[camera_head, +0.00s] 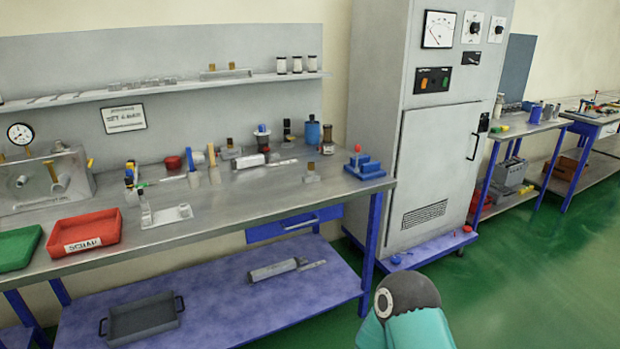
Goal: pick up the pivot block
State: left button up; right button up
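I cannot tell for sure which item is the pivot block. All rest on the bench, apart from any gripper. Only a teal arm link of mine shows, at the bottom right. Neither gripper is in view.
A red tray (84,232) and a green tray (18,249) sit at the bench's left. Bottles and tools stand along the back under a shelf (160,90). A grey cabinet (432,165) stands right of the bench. A grey bin (142,318) is on the lower shelf.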

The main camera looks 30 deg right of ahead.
aim_at(311, 176)
jog(key=u, duration=1.45)
jog(key=i, duration=0.15)
jog(key=z, duration=3.05)
jog(key=i, duration=0.15)
jog(key=z, duration=1.35)
jog(key=i, duration=2)
jog(key=u, duration=2.9)
